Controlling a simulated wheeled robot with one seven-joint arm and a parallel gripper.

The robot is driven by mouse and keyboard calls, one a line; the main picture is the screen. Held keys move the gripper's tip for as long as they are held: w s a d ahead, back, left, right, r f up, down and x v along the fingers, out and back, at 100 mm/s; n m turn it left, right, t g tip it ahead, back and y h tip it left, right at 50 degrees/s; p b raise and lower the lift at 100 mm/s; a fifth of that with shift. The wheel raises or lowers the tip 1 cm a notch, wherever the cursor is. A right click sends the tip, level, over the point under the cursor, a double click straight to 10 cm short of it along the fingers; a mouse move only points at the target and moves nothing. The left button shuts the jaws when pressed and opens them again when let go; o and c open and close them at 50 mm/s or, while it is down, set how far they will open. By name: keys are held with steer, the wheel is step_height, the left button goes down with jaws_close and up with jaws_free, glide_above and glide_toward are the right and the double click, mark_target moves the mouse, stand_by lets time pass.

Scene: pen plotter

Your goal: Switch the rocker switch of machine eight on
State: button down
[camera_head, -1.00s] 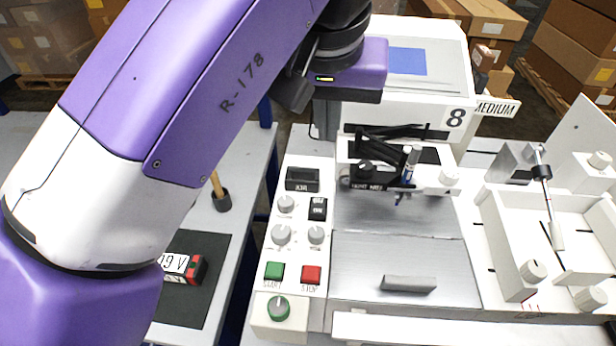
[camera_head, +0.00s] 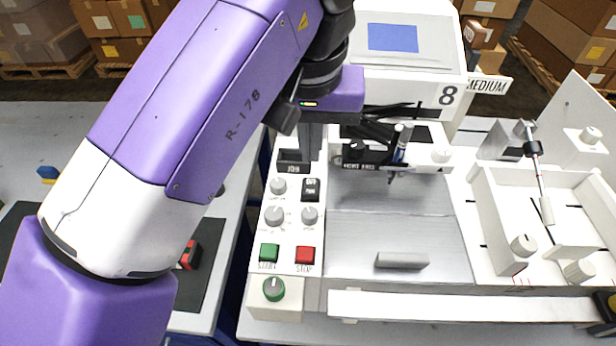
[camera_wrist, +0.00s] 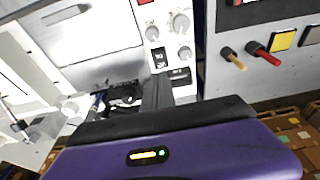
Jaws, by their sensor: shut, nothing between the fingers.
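Machine eight (camera_head: 400,95) is a white pen plotter with a large "8" on its upper housing. Its rocker switch (camera_head: 311,189) is a small black switch with white marks, on the white panel at the machine's left, right of the upper knob. The switch also shows in the wrist view (camera_wrist: 159,58). My gripper (camera_head: 308,158) is shut and empty, pointing down over the top of the panel, just above the switch in the picture. In the wrist view the dark fingers (camera_wrist: 158,80) end close to the switch. I cannot tell whether they touch it.
Grey knobs (camera_head: 274,215), a green start button (camera_head: 269,252) and a red stop button (camera_head: 305,255) lie below the switch. A dark display (camera_head: 292,168) sits beside the fingers. Right are a metal plate (camera_head: 400,240) and a white tray (camera_head: 500,240).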

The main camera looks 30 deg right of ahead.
mark_target(311, 192)
steer(key=x, duration=0.5)
steer(key=s+a+x, duration=0.1)
steer(key=x, duration=0.2)
steer(key=shift+d+f, duration=0.1)
steer(key=shift+f, duration=0.45)
